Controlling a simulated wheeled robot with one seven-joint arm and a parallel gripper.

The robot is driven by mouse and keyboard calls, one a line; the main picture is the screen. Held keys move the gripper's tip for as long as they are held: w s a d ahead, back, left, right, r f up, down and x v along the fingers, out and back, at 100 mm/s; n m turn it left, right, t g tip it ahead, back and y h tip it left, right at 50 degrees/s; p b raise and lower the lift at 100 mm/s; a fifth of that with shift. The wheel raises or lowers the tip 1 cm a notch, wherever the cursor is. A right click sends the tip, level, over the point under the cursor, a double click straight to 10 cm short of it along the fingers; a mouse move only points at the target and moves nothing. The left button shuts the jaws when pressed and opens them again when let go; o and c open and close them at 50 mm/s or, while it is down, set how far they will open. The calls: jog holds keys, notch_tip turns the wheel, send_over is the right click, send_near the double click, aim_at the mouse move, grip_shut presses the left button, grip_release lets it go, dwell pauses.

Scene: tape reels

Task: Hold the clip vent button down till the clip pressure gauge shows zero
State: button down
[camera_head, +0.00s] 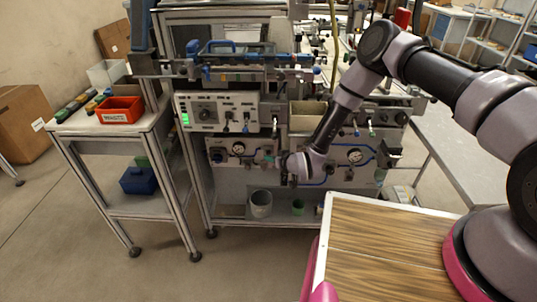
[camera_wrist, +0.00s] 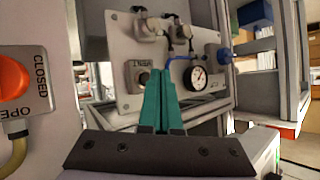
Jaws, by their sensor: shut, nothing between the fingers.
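The VENT label and its dark round button (camera_wrist: 144,78) sit on a grey panel in the wrist view, just left of my fingers. The pressure gauge (camera_wrist: 198,77) is a white dial with a black rim to their right; its reading is too small to tell. In the head view a gauge (camera_head: 238,148) shows on the lower left panel, left of my gripper (camera_head: 268,159). My gripper's teal fingers are shut and empty, pointing at the panel; they also show in the wrist view (camera_wrist: 167,75). Whether the fingertips touch anything is unclear. Their tips hide part of the panel.
An orange knob (camera_wrist: 12,77) marked CLOSED and OPEN is close at the wrist view's left. A second gauge (camera_head: 355,156) is on the right lower panel. A control box with green lights (camera_head: 185,119) stands above. Cups (camera_head: 261,204) stand on the lower shelf.

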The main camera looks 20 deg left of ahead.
jog(key=shift+w, duration=0.15)
jog(key=shift+w+a, duration=0.1)
jog(key=shift+w, duration=0.15)
jog(key=shift+w+a, duration=0.1)
jog(key=shift+w, duration=0.3)
dwell(0.9)
jog(key=shift+s+d, duration=0.2)
jog(key=shift+s, duration=0.6)
jog(key=shift+s, duration=0.1)
jog(key=shift+s+d, duration=0.2)
jog(key=shift+s, duration=0.55)
jog(key=shift+s+d, duration=0.2)
jog(key=shift+s, duration=0.6)
jog(key=shift+s+d, duration=0.2)
jog(key=shift+s, duration=0.55)
